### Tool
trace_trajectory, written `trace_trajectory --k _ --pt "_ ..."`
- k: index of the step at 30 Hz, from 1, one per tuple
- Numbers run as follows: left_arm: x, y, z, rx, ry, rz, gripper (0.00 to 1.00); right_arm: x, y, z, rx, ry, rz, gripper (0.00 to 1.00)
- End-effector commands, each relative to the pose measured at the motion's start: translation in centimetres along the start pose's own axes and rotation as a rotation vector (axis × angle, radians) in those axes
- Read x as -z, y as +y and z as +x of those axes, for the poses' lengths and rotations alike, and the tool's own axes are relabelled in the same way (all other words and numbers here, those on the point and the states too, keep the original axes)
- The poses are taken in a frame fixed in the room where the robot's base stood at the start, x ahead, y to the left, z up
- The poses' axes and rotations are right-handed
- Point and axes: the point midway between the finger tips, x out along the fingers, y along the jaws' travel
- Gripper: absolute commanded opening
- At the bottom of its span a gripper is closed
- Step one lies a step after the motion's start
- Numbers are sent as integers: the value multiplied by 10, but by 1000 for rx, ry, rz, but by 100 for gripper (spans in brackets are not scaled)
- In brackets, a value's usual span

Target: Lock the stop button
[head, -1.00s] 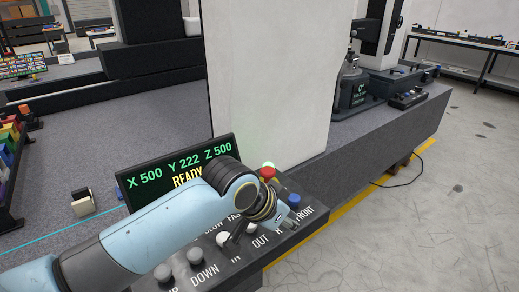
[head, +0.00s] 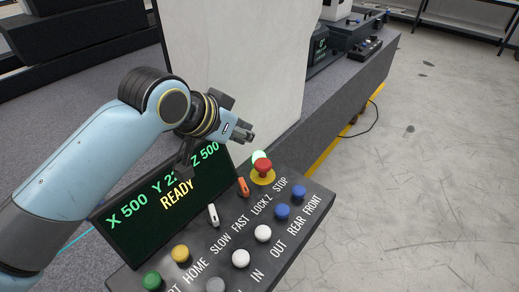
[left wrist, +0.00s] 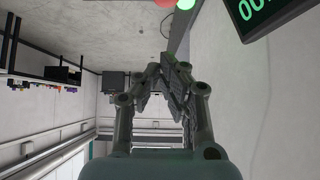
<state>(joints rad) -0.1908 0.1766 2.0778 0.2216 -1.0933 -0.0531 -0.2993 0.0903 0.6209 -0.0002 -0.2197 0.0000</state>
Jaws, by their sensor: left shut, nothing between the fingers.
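The stop button (head: 263,166) is a red mushroom head on a yellow base at the far right corner of the control panel (head: 232,272), near the printed word STOP. A lit green lamp (head: 259,156) glows just behind it. My left gripper (head: 248,137) is shut and empty, in the air up and left of the button in the head view, apart from it. Its closed fingers also show in the left wrist view (left wrist: 168,68), where a red piece, likely the button, is cut off at the top edge. My right gripper is not in view.
An orange lever (head: 243,187) and a white lever (head: 213,214) stand near the display (head: 165,200), which reads READY. Blue buttons (head: 283,212) and white buttons (head: 263,233) are on the panel. A tall pale pillar (head: 240,70) rises behind the gripper.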

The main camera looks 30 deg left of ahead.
Motion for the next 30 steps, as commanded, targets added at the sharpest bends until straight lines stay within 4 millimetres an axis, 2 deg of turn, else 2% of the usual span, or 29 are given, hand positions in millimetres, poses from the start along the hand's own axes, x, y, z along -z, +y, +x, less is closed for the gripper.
trace_trajectory --k 5,8,14,21,25,30 --pt "0 0 3 0 0 0 0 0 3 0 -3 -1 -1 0" --pt "0 0 12 0 -1 -1 0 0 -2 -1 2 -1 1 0" --pt "1 0 49 -1 -2 -3 0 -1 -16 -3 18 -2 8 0" --pt "1 0 100 -1 -1 -1 0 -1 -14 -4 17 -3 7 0" --pt "-15 0 114 0 -4 -1 0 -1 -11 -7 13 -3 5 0" --pt "-26 0 126 1 -1 0 0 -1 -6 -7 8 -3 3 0"
